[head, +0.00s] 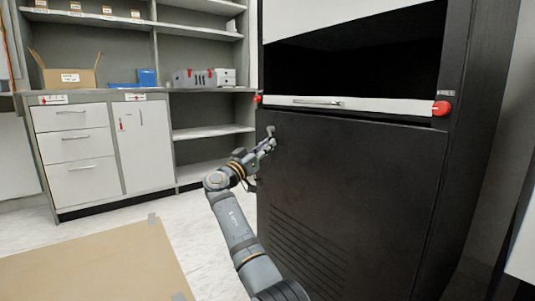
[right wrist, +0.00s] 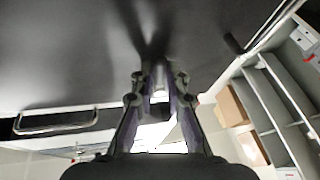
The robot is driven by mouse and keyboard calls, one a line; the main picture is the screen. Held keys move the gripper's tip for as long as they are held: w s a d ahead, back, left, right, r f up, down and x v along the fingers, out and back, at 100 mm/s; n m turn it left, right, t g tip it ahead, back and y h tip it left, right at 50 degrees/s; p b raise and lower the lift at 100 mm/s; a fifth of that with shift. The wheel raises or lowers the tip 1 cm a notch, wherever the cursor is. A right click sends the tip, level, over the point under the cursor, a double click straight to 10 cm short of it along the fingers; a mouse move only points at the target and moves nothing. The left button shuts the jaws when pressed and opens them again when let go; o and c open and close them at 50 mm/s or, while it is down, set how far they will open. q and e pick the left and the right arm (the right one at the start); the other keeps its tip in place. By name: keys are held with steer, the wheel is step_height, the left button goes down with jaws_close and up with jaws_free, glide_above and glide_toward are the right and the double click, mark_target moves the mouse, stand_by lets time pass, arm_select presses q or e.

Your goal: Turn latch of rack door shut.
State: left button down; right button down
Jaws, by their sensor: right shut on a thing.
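The black rack door (head: 350,190) stands closed in its frame, seen at an angle in the head view. A small grey latch (head: 270,131) sits at its upper left corner. My right gripper (head: 271,144) is at this corner, with its fingers shut on the latch. In the right wrist view the two fingers of my right gripper (right wrist: 158,78) reach to the dark door panel (right wrist: 75,50) and close together. The gripped part is mostly hidden between them. My left gripper is not in view.
Above the door are a light drawer front with a handle (head: 318,102), a red knob (head: 442,108) and a dark open bay. A grey cabinet (head: 75,155) and shelves stand to the left. A cardboard sheet (head: 95,270) lies on the floor.

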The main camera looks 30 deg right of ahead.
steer(key=shift+w+f+m+g+b, duration=0.15)
steer(key=shift+m+b, duration=0.1)
steer(key=shift+m, duration=0.25)
steer(key=shift+w+r+m+g+b, duration=0.15)
steer(key=shift+m+b, duration=0.1)
steer(key=shift+m, duration=0.25)
steer(key=c, duration=1.3)
jaws_free()
steer(key=shift+w, duration=0.1)
steer(key=shift+c, duration=0.2)
steer(key=v, duration=1.2)
steer(key=shift+f, duration=0.25)
steer(key=shift+w, duration=0.1)
